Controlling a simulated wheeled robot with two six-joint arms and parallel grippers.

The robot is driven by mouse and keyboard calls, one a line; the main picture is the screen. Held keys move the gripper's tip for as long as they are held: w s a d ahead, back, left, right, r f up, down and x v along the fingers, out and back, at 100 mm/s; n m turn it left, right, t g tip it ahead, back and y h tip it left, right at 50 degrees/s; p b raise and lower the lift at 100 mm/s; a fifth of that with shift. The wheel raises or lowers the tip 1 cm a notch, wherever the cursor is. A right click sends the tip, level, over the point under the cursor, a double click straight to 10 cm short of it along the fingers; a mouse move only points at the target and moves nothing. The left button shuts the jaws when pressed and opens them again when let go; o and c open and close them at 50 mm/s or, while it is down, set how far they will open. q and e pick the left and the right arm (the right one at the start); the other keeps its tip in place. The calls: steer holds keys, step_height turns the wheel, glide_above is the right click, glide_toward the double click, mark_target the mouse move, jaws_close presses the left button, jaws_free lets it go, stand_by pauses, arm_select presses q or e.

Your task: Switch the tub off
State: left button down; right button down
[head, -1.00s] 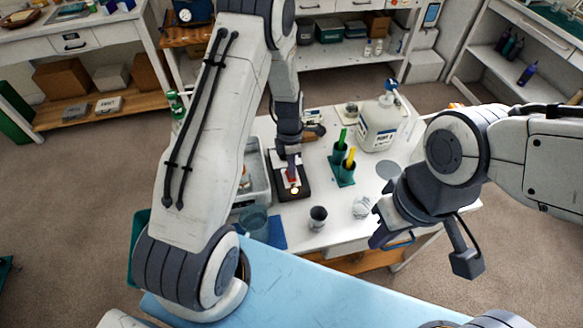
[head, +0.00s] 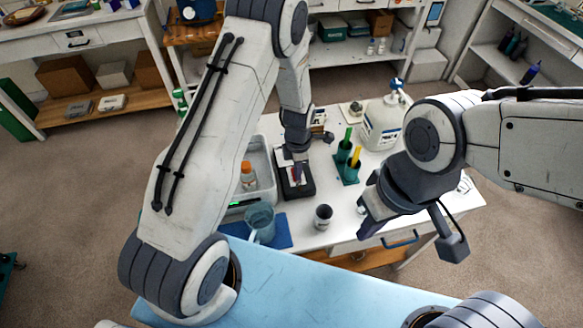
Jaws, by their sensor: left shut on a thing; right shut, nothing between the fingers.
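The grey tub (head: 265,203) stands on the left of the white table, partly hidden by my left arm. An orange-capped bottle (head: 247,176) is in it, and a green-lit strip (head: 249,202) shows at its near side. My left gripper (head: 298,176) points down over a black flat device (head: 305,189) just right of the tub. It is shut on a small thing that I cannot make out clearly. My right gripper (head: 364,226) is shut and empty at the table's front right, apart from the tub.
A clear jug (head: 260,224) stands on a blue mat (head: 280,236) in front of the tub. A small cup (head: 323,216) stands to its right. A green holder (head: 348,169) with green and yellow handles and a white canister (head: 383,124) stand further back.

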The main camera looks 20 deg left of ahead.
arm_select(q)
steer(key=shift+s+f, duration=0.3)
steer(key=shift+f, duration=0.25)
steer(key=shift+w+a+r, duration=0.15)
steer(key=shift+w+a, duration=0.1)
steer(key=shift+w, duration=0.6)
steer(key=shift+a+r, duration=0.1)
steer(key=shift+r, duration=0.15)
steer(key=r+p, duration=0.5)
steer(key=shift+s+d+r, duration=0.2)
steer(key=shift+s, duration=0.05)
steer(key=shift+r+b, duration=0.5)
steer(key=shift+b, duration=0.35)
step_height(320, 180, up, 8)
steer(key=b, duration=0.1)
